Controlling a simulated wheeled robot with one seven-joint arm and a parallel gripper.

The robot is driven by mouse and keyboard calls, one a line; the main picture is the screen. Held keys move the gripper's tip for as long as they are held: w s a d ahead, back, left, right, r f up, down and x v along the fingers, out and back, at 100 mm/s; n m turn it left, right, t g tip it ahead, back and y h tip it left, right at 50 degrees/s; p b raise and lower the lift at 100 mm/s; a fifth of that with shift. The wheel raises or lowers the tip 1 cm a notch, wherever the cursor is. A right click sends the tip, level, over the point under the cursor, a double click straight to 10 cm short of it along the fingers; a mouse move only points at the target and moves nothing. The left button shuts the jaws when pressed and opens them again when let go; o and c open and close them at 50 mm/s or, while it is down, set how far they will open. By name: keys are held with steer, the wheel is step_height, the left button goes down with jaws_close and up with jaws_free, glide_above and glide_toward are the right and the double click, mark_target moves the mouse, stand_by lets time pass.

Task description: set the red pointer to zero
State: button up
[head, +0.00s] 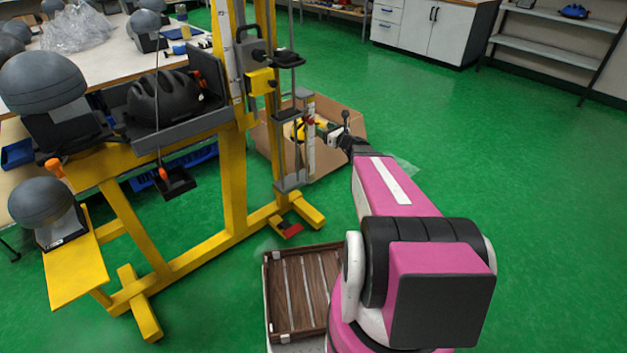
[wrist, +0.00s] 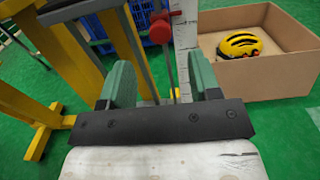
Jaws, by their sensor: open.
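The red pointer (wrist: 160,30) shows in the wrist view as a small red piece with a round end, at the top centre. It sits by a thin upright rod, beside a white scale strip (wrist: 185,45). The mark it stands at is too small to read. My gripper (wrist: 162,88) is open, with its two green fingers apart and nothing held between them. The pointer appears above and beyond the fingertips, apart from them. In the head view my gripper (head: 330,136) is near the lower scale strip (head: 311,145), at the right side of the yellow tower; the pointer is hard to make out there.
The yellow tower frame (head: 232,170) and its platform with a black helmet (head: 165,97) stand left of my arm. A cardboard box (head: 345,112) with a yellow helmet (wrist: 240,45) is behind the scale. A wooden slatted tray (head: 305,290) is in front. Green floor is free at right.

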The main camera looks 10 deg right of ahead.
mark_target(312, 121)
steer(key=x, duration=0.8)
steer(key=shift+w+a, duration=0.15)
steer(key=shift+w, duration=0.05)
step_height(312, 121, up, 2)
steer(key=shift+a+r, duration=0.1)
steer(key=shift+w+r, duration=0.1)
steer(key=shift+r, duration=0.25)
steer(key=f, duration=0.1)
steer(key=s+f, duration=0.1)
steer(key=shift+d+f, duration=0.25)
steer(key=shift+f, duration=0.15)
steer(key=v, duration=1)
steer(key=s+a+f+n+g+y, duration=0.2)
steer(key=s+a+f+n+g, duration=0.2)
steer(key=s+a+n+g, duration=0.6)
steer(key=s+f+n+g+h, duration=0.4)
steer(key=s+n+h, duration=0.2)
steer(key=n, duration=0.8)
steer(key=shift+s+d+f+n+h, duration=0.25)
steer(key=shift+s+n+h, duration=0.05)
steer(key=shift+s, duration=0.55)
steer(key=shift+w, duration=0.1)
